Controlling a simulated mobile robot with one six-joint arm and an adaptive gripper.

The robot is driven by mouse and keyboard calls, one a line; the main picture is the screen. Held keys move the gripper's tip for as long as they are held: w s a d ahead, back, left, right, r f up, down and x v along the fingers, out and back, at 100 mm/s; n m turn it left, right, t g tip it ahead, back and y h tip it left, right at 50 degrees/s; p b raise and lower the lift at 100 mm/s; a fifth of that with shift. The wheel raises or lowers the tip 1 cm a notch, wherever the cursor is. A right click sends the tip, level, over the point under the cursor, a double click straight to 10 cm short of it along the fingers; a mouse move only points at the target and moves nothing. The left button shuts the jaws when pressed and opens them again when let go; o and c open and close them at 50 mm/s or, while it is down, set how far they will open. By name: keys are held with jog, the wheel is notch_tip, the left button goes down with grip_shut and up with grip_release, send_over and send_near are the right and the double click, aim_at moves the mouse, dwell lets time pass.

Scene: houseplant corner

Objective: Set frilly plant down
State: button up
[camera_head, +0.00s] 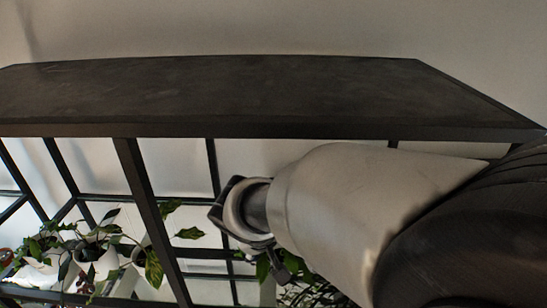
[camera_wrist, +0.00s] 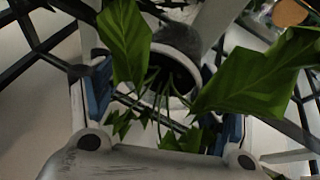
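My gripper (camera_wrist: 165,108) shows in the wrist view with its two blue-padded fingers spread wide. A grey-white pot (camera_wrist: 182,38) with dark soil lies beyond and between the fingers, with gaps visible on both sides. Thin stems rise from it, with large jagged green leaves (camera_wrist: 126,40) close to the camera and smaller ones between the fingers. I take this as the frilly plant, though I cannot be sure. What the pot's base rests on is hidden.
A dark shelf top (camera_head: 230,90) spans the head view above my arm, with a dark post (camera_head: 147,200) at its left. Several potted plants (camera_head: 95,258) crowd the lower left. A fine-leaved plant (camera_head: 312,292) shows beneath my arm. Dark frame bars cross behind the gripper.

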jog(key=o, duration=0.4)
jog(key=shift+r, duration=0.15)
dwell(0.4)
jog(key=shift+p+v, duration=1.2)
jog(key=shift+v, duration=1.45)
jog(key=shift+s, duration=0.1)
jog(key=s+b, duration=0.1)
jog(key=s, duration=0.5)
jog(key=s+b, duration=0.2)
jog(key=s, duration=0.4)
jog(key=shift+a, duration=0.2)
